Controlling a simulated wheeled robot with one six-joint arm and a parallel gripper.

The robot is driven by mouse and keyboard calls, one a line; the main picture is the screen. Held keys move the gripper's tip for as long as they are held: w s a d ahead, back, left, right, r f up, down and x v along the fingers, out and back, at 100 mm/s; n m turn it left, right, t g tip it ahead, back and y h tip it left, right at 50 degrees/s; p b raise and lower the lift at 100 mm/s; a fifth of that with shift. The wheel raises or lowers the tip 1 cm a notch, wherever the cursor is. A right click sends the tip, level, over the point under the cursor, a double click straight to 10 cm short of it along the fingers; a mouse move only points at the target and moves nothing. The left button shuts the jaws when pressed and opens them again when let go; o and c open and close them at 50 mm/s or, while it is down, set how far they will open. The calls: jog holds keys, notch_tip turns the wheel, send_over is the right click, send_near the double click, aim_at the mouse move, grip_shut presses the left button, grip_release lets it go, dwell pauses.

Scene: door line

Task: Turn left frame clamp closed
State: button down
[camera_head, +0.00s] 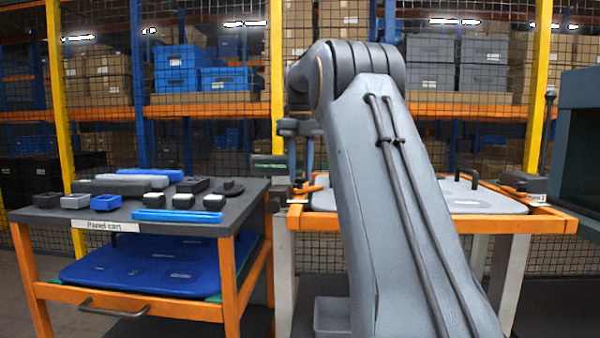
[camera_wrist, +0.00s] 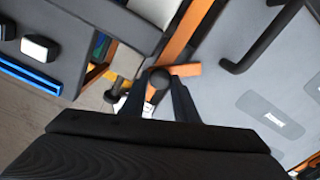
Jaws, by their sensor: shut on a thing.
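The left frame clamp shows an orange lever (camera_head: 308,189) at the left edge of the orange frame in the head view. In the wrist view a round black knob (camera_wrist: 160,77) sits between my fingertips, and an orange bar (camera_wrist: 187,69) runs right from it, over the edge of the grey panel (camera_wrist: 230,100). My gripper (camera_wrist: 160,90) is shut on the clamp's knob; in the head view my gripper (camera_head: 302,172) points down at the clamp. The grey panel (camera_head: 475,203) lies in the orange frame (camera_head: 550,218), partly hidden by my arm.
A second clamp (camera_head: 522,183) is at the frame's right corner. Black handles (camera_head: 468,176) stand up from the panel. The panel cart (camera_head: 150,225) at left carries several small blocks and a blue panel (camera_head: 140,268). A dark cabinet (camera_head: 578,140) stands at right; mesh fencing is behind.

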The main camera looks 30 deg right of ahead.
aim_at(300, 178)
jog(key=c, duration=1.4)
grip_release()
jog(key=shift+r, duration=3.95)
